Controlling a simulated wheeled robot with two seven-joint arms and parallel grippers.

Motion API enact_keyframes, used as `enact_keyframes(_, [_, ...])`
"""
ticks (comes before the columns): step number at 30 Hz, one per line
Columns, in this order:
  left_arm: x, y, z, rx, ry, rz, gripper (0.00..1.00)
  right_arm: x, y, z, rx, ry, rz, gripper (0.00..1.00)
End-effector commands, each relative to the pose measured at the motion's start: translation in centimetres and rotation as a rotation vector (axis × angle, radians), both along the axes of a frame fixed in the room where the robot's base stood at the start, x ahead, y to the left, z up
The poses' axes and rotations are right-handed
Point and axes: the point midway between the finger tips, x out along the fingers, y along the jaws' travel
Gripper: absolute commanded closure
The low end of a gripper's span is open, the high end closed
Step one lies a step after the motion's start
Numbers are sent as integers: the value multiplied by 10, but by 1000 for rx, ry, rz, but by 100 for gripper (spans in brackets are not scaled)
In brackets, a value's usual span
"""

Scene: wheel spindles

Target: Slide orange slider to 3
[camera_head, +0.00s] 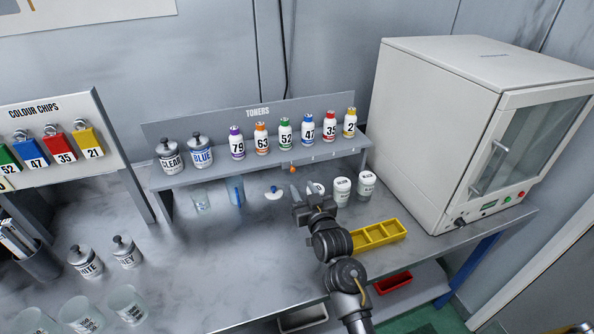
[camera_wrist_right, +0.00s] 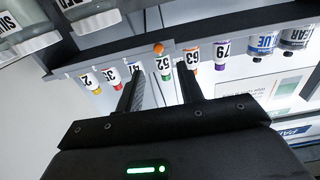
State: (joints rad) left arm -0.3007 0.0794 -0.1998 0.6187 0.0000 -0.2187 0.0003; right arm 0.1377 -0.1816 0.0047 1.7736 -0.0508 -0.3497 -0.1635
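The orange slider (camera_head: 293,169) is a small round orange knob on the front edge of the toner shelf (camera_head: 220,175). Small marks run along that edge to its right, too small to read. The knob also shows in the right wrist view (camera_wrist_right: 158,48), between the lines of the two fingers and just beyond their tips. My right gripper (camera_head: 302,191) is open and empty, just below the knob in the head view. A clear gap shows between its fingers in the wrist view (camera_wrist_right: 160,75). I cannot tell whether a finger touches the knob. My left gripper is not in view.
Several numbered toner bottles (camera_head: 285,133) stand on the shelf above the knob. White jars (camera_head: 341,191) stand under it, right of my gripper. A yellow divided tray (camera_head: 378,235) lies on the bench. A large white cabinet (camera_head: 440,130) stands at right.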

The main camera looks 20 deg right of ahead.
Motion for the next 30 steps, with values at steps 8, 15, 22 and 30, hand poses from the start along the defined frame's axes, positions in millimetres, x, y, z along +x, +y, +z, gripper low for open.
enact_keyframes(8, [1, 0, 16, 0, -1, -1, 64, 54, 2, 3, 0, 0, -2, 63])
enact_keyframes(15, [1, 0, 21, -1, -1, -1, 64, 79, 3, 1, 0, 0, -3, 63])
enact_keyframes(22, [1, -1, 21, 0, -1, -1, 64, 85, 2, 0, 0, 0, -5, 63])
enact_keyframes(30, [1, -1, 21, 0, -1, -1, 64, 84, 2, 0, 0, 1, -5, 77])
